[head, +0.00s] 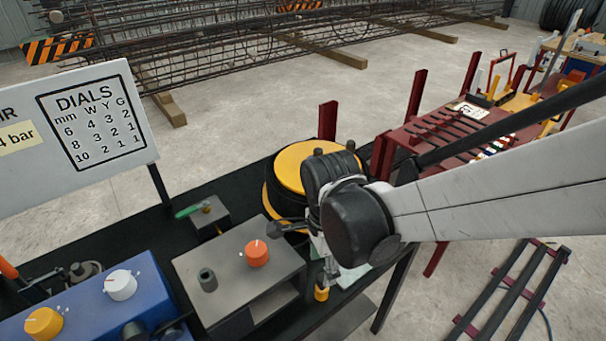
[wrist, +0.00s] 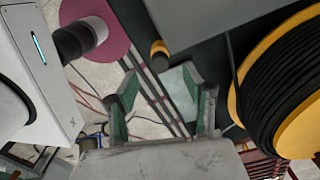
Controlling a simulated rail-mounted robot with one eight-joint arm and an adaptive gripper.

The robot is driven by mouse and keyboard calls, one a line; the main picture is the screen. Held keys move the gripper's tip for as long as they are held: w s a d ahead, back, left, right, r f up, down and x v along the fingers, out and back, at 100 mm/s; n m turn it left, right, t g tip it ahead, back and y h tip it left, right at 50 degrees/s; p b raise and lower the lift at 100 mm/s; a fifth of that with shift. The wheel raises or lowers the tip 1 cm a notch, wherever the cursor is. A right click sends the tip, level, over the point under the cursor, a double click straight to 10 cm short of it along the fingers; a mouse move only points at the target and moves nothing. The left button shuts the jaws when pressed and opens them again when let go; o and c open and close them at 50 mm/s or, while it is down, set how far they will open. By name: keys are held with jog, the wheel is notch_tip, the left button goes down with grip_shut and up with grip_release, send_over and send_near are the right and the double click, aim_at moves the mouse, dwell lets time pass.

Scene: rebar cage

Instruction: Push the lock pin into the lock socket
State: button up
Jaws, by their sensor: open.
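My gripper (wrist: 160,98) is open and empty in the wrist view, its two green-padded fingers apart. In the head view my gripper (head: 324,270) is mostly hidden behind the black wrist joint and points down at the right end of a grey box (head: 240,300). A small orange-and-dark cylinder (head: 321,292), possibly the lock pin, stands beside that box. It also shows in the wrist view (wrist: 160,50), beyond the fingers and apart from them. A dark hollow cylinder (head: 207,280) on the box top may be the lock socket; I cannot tell for sure.
An orange knob (head: 257,253) stands on the grey box. A yellow reel of black wire (head: 304,166) stands behind it. A green lever (head: 193,210) is on a small block at left. A blue box (head: 90,312) with knobs is front left. A dials sign (head: 85,115) stands behind.

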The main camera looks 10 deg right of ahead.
aim_at(322, 278)
jog(key=shift+f, duration=2.85)
jog(key=shift+c, duration=0.2)
grip_shut()
